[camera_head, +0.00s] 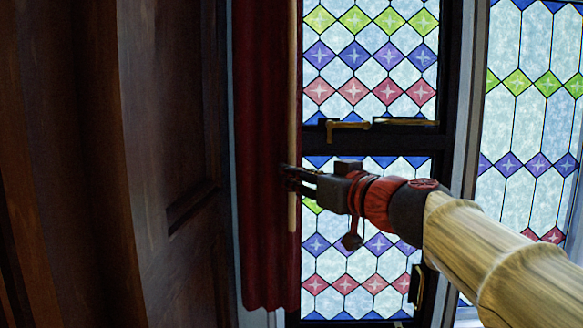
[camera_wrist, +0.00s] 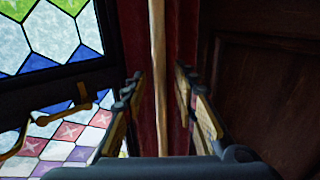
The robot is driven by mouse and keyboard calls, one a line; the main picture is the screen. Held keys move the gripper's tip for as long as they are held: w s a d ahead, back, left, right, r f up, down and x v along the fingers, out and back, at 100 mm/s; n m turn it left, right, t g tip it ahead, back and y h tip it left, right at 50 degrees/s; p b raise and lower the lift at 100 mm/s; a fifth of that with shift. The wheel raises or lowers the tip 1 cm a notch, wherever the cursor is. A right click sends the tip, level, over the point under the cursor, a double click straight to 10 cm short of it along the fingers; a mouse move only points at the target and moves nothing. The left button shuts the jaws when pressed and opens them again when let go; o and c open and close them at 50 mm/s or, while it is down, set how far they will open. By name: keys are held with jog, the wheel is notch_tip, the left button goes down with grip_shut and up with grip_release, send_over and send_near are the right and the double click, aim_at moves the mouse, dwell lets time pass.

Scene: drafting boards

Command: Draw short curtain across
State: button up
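The short curtain (camera_head: 265,130) is dark red and hangs bunched at the left side of the stained-glass window. It also shows in the wrist view (camera_wrist: 133,40). A thin pale wooden rod (camera_head: 292,90) hangs upright along the curtain's right edge. My gripper (camera_head: 288,178) reaches in from the right to the lower part of this rod. In the wrist view the rod (camera_wrist: 158,75) stands between the two fingers of my gripper (camera_wrist: 158,98). The fingers are apart, with a gap visible on each side of the rod.
The leaded window (camera_head: 370,60) with coloured diamonds lies behind my arm, with a dark crossbar and brass handle (camera_head: 345,127). Dark wood panelling (camera_head: 170,120) stands close on the left. A second stained-glass window (camera_head: 525,110) is at the right.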

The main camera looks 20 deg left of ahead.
jog(key=x, duration=0.2)
jog(key=shift+w+a+p, duration=0.2)
jog(key=shift+w+p, duration=0.05)
jog(key=shift+p, duration=0.1)
jog(key=shift+s+r, duration=0.1)
jog(key=shift+c, duration=0.8)
grip_shut()
